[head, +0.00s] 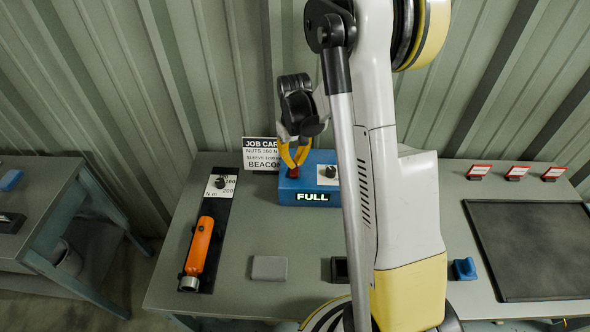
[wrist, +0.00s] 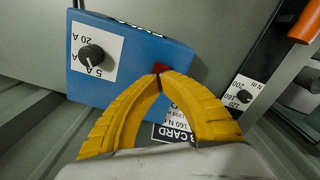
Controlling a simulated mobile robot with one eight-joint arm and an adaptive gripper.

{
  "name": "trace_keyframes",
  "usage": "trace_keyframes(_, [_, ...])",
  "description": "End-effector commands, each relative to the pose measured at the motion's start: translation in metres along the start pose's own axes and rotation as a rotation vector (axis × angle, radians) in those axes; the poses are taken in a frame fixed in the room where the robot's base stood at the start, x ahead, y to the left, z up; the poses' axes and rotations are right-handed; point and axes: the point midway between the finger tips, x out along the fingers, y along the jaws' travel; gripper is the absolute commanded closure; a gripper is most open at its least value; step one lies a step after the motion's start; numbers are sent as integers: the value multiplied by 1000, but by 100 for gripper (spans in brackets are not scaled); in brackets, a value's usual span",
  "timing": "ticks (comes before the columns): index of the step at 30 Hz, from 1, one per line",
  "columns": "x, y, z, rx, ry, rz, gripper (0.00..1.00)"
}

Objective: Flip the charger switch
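The charger is a blue box (head: 309,191) on the bench with a lit FULL display (head: 313,197). It also shows in the wrist view (wrist: 125,62). A small red switch (head: 293,172) sits on its top at the left in the head view; part of it shows in the wrist view (wrist: 159,67). A black knob (wrist: 92,54) on a white 5 A / 20 A label is on the same face. My gripper (wrist: 161,78) points down at the switch, its yellow fingers shut with tips together. The tips are at the switch and partly hide it; I cannot tell whether they touch it.
A JOB CARD sign (head: 260,150) stands behind the charger, close to my gripper. An orange-handled tool (head: 199,246) lies at left near a N m dial (head: 221,182). A grey block (head: 269,268) lies in front. A dark mat (head: 535,248) and red-topped card holders (head: 516,173) are at right.

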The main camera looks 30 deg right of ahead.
Motion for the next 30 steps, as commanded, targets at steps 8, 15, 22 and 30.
trace_keyframes(8, [4,0,0,0,0,0,100])
trace_keyframes(15, [8,0,0,0,0,0,100])
trace_keyframes(22, [11,0,0,0,0,0,100])
trace_keyframes(30, [15,0,0,0,0,0,100])
